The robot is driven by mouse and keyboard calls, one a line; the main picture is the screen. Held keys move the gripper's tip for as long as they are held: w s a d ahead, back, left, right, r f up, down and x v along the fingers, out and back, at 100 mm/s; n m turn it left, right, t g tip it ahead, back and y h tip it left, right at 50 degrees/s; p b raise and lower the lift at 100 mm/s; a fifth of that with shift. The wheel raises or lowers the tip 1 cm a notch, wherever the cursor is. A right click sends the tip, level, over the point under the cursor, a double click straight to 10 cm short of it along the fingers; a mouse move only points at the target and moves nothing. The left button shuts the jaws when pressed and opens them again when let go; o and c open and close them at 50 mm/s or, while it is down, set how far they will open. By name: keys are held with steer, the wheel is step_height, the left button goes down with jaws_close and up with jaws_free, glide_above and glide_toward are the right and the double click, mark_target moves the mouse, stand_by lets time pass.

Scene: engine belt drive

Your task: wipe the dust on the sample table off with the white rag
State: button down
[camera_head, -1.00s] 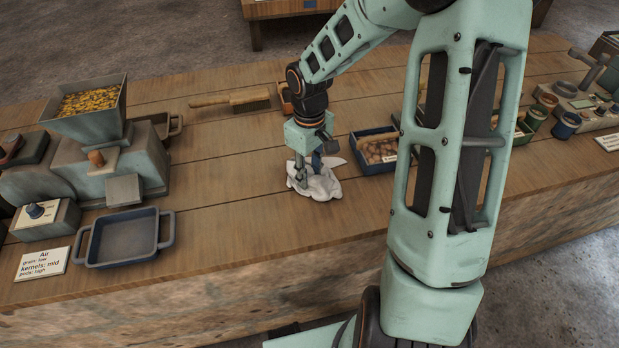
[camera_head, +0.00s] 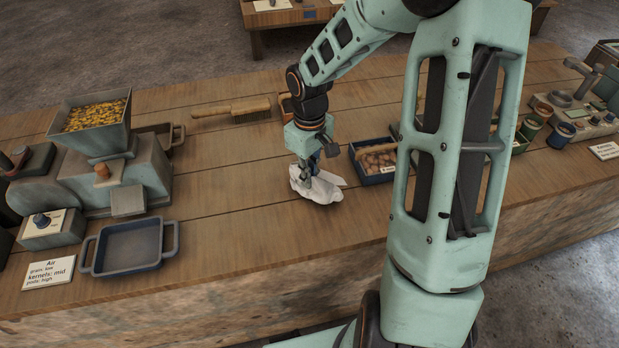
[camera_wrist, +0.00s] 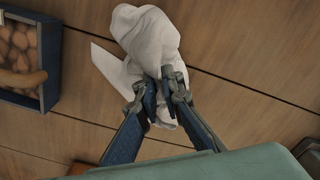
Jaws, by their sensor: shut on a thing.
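The white rag (camera_head: 318,187) lies crumpled on the wooden sample table (camera_head: 240,220), near the middle of the head view. It also shows in the wrist view (camera_wrist: 150,42), bunched, with a pointed flap to the left. My gripper (camera_head: 309,173) points down at the rag and is shut on part of it. In the wrist view my fingertips (camera_wrist: 160,88) are close together over the rag's lower edge. The rag appears to touch the table or hang just above it; I cannot tell which. I cannot make out any dust on the boards; the area under the rag is hidden.
A blue box of nuts (camera_head: 375,177) stands just right of the rag. A wooden-handled brush (camera_head: 232,108) lies behind it. A hopper machine (camera_head: 97,130), an empty blue tray (camera_head: 128,248) and a label card (camera_head: 50,273) stand at left. Bare boards lie between tray and rag.

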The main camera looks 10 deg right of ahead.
step_height(320, 180, up, 9)
steer(key=p, duration=0.6)
step_height(320, 180, up, 9)
steer(key=p, duration=0.7)
steer(key=shift+p, duration=0.4)
